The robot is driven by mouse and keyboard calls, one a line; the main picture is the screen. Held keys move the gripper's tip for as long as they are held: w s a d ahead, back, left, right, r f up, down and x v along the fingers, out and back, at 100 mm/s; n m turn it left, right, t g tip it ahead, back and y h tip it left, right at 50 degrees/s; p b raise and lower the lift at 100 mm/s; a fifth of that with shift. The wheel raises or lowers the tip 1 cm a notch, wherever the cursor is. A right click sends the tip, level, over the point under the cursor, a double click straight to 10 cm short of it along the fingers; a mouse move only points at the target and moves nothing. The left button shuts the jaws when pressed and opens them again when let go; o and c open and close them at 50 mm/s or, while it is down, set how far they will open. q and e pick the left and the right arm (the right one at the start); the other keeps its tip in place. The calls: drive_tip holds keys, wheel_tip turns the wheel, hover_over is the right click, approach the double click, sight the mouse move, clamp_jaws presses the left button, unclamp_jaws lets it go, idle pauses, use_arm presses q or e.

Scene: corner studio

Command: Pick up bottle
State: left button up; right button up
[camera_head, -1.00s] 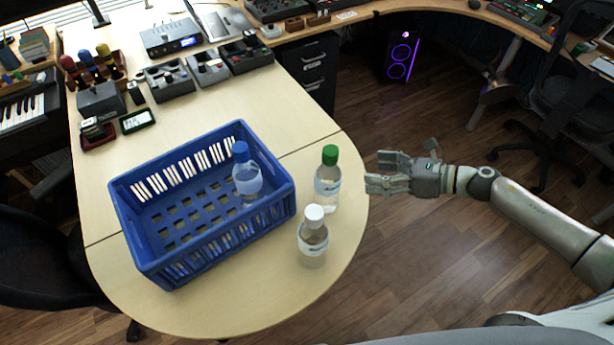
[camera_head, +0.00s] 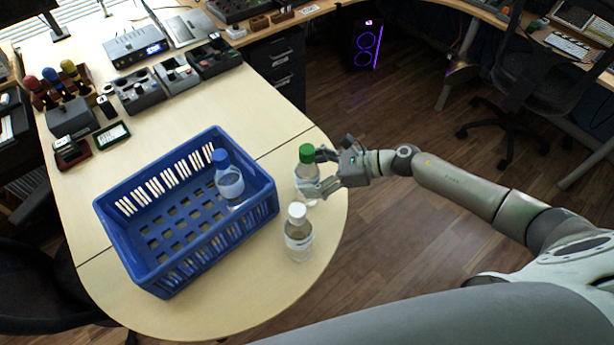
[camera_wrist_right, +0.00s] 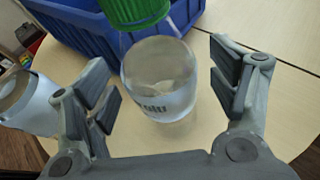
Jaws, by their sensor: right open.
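A clear bottle with a green cap (camera_head: 306,172) stands on the table near its right edge. My right gripper (camera_head: 320,172) is open, its fingers reaching in at that bottle from the right. In the right wrist view the green-capped bottle (camera_wrist_right: 160,75) is between the two open fingers (camera_wrist_right: 168,95), with gaps on both sides. A white-capped bottle (camera_head: 298,240) stands nearer the front; a bottle at the left of the right wrist view (camera_wrist_right: 28,105) is close outside one finger. A blue-capped bottle (camera_head: 228,180) stands in the blue crate (camera_head: 150,270). My left gripper is not in view.
The blue crate fills the middle of the table, left of the standing bottles. The table front (camera_head: 215,315) is clear.

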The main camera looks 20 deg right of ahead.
drive_tip(key=shift+w+a+f, duration=0.25)
drive_tip(key=shift+w+a, duration=0.05)
drive_tip(key=shift+a, duration=0.2)
drive_tip(key=c, duration=1.4)
drive_tip(key=shift+r, duration=0.1)
drive_tip(key=shift+c, duration=0.7)
drive_tip(key=shift+r, duration=0.1)
